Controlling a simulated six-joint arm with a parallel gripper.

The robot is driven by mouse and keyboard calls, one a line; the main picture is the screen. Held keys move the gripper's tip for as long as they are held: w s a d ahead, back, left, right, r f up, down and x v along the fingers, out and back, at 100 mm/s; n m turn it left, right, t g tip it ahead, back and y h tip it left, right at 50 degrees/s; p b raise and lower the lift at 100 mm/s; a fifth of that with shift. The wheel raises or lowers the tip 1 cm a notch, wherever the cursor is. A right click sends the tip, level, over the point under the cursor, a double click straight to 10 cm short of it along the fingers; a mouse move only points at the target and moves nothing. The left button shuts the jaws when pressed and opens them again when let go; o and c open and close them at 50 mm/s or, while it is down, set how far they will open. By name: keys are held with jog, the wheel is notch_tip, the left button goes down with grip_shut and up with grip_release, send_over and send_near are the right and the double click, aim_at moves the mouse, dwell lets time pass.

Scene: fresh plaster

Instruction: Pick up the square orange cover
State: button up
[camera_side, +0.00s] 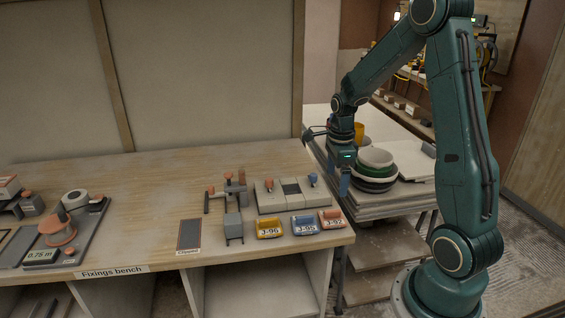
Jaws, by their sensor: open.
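A small orange box-like piece (332,219) with a pale label, apparently J-92, sits at the right front corner of the wooden bench. It is the squarest orange thing I see, but I cannot tell whether it is the square orange cover. My gripper (344,188) hangs above and behind it, beside the bench's right edge and in front of the stacked bowls. Its blue fingers point down, open, with nothing seen between them. It is apart from the orange piece.
A blue piece (305,225) and a yellow piece (269,229) stand left of the orange one. Behind them is a pale block fixture (282,203) with orange and blue knobs. Bowls (375,159) stand on a side stack. The bench's middle is clear.

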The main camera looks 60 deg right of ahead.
aim_at(333, 210)
jog(key=shift+f, duration=3.9)
jog(key=shift+f, duration=0.1)
jog(key=shift+f, duration=2.45)
jog(key=shift+c, duration=0.4)
jog(key=c, duration=1)
